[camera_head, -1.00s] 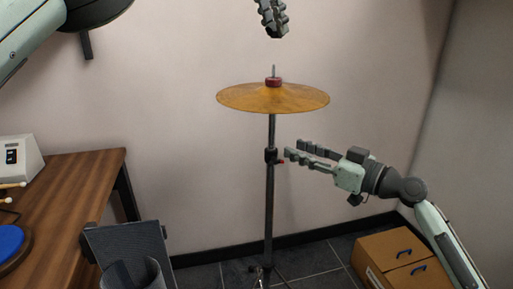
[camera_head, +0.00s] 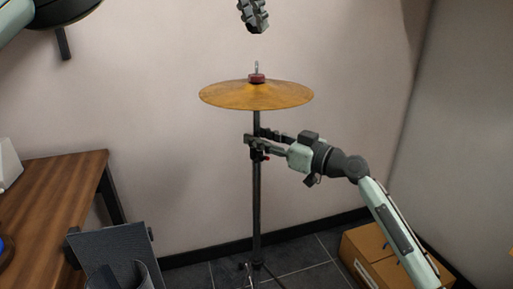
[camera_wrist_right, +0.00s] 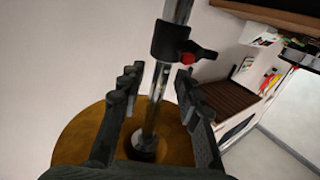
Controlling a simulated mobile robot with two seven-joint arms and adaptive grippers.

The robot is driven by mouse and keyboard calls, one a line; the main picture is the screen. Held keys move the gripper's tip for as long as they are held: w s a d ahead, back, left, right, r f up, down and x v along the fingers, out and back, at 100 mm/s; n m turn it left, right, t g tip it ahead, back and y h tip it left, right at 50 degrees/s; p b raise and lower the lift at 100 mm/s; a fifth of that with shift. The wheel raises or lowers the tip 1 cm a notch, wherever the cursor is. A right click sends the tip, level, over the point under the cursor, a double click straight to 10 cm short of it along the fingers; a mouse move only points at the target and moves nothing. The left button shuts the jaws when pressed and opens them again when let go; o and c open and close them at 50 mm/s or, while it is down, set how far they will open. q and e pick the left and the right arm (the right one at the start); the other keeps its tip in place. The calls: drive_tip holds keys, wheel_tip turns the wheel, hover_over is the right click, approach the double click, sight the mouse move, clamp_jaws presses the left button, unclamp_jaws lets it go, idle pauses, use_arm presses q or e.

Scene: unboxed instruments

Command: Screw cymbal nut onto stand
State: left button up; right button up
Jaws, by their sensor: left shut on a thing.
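The cymbal (camera_head: 225,96) is a golden disc lying nearly level on the stand (camera_head: 257,200). A dark red piece (camera_head: 257,78) sits at its centre, with the thin metal rod (camera_head: 257,67) rising above it. My left gripper (camera_head: 256,27) is shut at the top edge of the head view, above the rod. The cymbal nut is not clearly visible between its dark fingers. My right gripper (camera_head: 250,141) is at the stand just below the cymbal. In the right wrist view, its open fingers (camera_wrist_right: 157,85) lie on either side of the chrome pole (camera_wrist_right: 157,100), with gaps visible.
A black clamp with a red-tipped knob (camera_wrist_right: 186,58) is on the pole near my right fingers. A wooden table (camera_head: 60,195) stands at the left. A cardboard box (camera_head: 375,262) is on the floor at the right. The space around the rod's tip is clear.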

drive_tip(key=shift+x, duration=2.55)
drive_tip(key=shift+c, duration=0.4)
clamp_jaws()
